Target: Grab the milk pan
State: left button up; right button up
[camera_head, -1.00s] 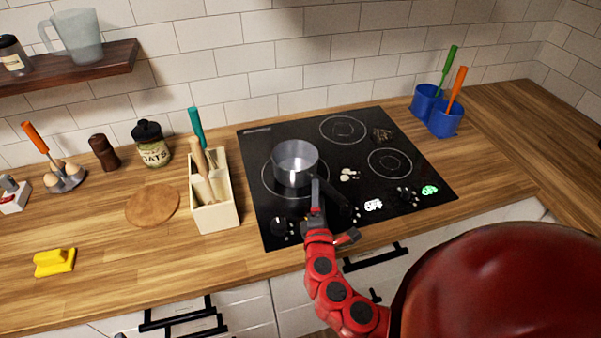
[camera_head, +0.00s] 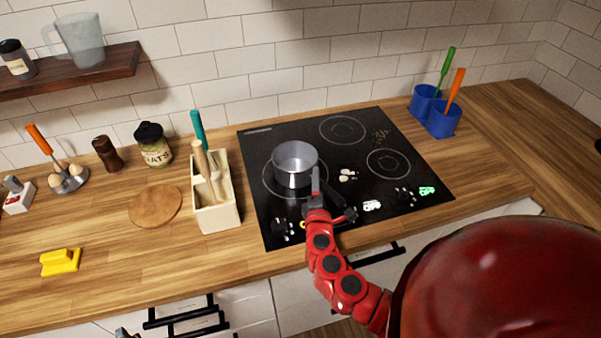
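The milk pan (camera_head: 295,164) is a small grey metal pot. It stands upright on the front left burner of the black cooktop (camera_head: 375,135). Its dark handle (camera_head: 334,191) points toward the front right. My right gripper (camera_head: 334,193) is at the handle with its fingers apart, one to the left of the handle and one to the front right. I cannot tell whether a finger touches the handle. A small grey tip at the bottom left edge seems to be my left gripper (camera_head: 126,333); its fingers are mostly out of frame.
A wooden utensil box (camera_head: 216,217) stands left of the cooktop. Blue holders (camera_head: 440,122) with utensils stand at the back right. A round wooden board (camera_head: 155,207), an oats jar (camera_head: 153,147) and a yellow object (camera_head: 61,262) are on the left counter.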

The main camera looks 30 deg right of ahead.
grip_shut()
dwell(1.2)
